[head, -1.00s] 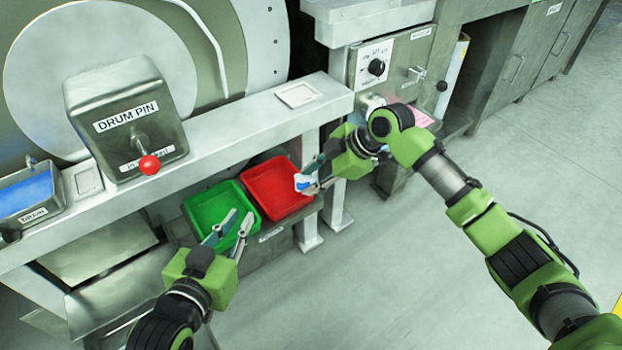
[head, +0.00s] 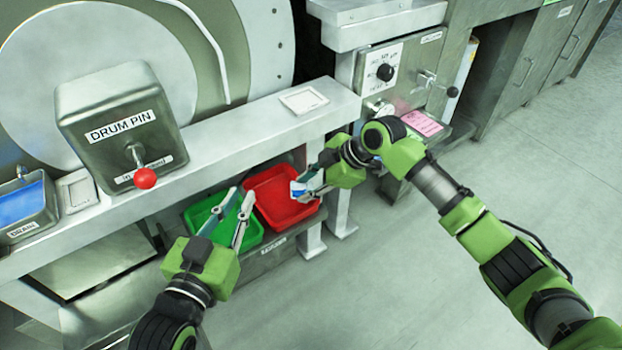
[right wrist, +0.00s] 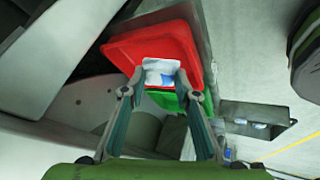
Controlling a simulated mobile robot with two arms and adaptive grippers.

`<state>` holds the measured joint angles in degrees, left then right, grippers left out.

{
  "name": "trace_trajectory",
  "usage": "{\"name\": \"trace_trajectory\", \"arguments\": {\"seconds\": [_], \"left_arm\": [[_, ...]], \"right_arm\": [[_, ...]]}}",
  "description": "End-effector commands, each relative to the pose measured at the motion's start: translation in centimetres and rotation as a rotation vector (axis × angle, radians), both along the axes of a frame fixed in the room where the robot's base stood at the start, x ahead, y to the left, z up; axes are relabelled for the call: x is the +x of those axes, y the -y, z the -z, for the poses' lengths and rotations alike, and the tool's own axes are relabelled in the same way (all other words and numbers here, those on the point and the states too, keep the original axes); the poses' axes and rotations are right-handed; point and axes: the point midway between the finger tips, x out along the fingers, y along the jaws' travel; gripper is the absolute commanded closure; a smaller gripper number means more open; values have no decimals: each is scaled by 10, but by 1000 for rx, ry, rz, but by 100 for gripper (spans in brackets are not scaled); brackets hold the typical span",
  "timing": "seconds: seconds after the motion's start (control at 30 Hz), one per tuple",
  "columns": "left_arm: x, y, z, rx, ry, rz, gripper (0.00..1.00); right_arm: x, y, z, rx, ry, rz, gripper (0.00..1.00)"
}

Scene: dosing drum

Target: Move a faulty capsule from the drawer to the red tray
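My right gripper (head: 302,185) is shut on a small white and blue capsule (head: 297,189), held at the right part of the red tray (head: 264,184) in the head view. In the right wrist view the capsule (right wrist: 160,74) sits between both fingertips, with the red tray (right wrist: 150,45) behind it. I cannot tell its exact height above the tray. My left gripper (head: 241,193) is open and empty, in front of the green tray (head: 203,213). I cannot identify the drawer with certainty in the head view.
The green tray stands directly left of the red tray, under a pale ledge (head: 240,135). A drum pin box (head: 118,120) with a red knob stands on the ledge. A grey open box (right wrist: 256,124) with blue-white contents shows in the right wrist view. The floor at right is clear.

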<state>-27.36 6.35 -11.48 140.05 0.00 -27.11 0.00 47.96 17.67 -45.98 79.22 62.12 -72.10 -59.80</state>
Motion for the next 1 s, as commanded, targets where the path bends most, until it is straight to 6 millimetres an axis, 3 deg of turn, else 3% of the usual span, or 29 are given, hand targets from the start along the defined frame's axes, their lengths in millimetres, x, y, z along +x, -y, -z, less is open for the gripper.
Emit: {"name": "trace_trajectory", "arguments": {"seconds": [0.37,0.47,0.83,1.0], "left_arm": [[-1,-1,5,7,-23,-2,86],[-1,-1,5,7,-23,-2,86],[-1,-1,5,6,-22,-1,86],[-1,-1,5,6,-22,-1,86]], "right_arm": [[-1,-2,2,1,1,2,76],[-1,-2,2,1,1,2,52],[-1,-1,1,1,2,2,52],[-4,11,-16,1,5,3,52]]}}
